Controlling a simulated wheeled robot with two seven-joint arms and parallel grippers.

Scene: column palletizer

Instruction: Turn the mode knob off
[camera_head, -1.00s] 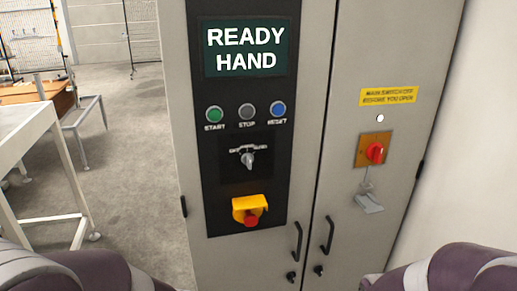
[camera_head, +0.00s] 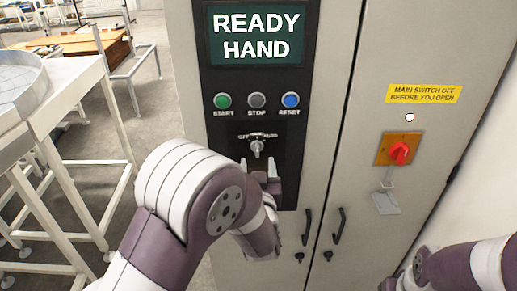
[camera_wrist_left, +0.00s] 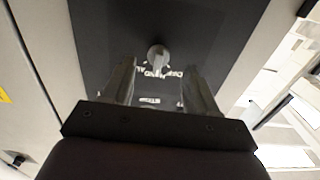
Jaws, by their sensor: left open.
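The mode knob (camera_head: 257,147) is a small grey knob on the black panel (camera_head: 228,125), below the button row. Its lettering is small and partly legible, with OFF at the left end; I cannot tell exactly which mark the knob points to. My left gripper (camera_head: 263,170) is open just below the knob in the head view. In the left wrist view the knob (camera_wrist_left: 158,57) shows between the two fingers (camera_wrist_left: 158,78), near their tips, with a gap on each side. The display (camera_head: 256,35) reads READY HAND. My right gripper is out of view; only its arm shows.
Green start (camera_head: 222,100), grey stop (camera_head: 257,100) and blue reset (camera_head: 291,100) buttons sit above the knob. A red main switch (camera_head: 400,153) is on the right door, with door handles (camera_head: 338,226) below. A white-framed table (camera_head: 85,90) stands left.

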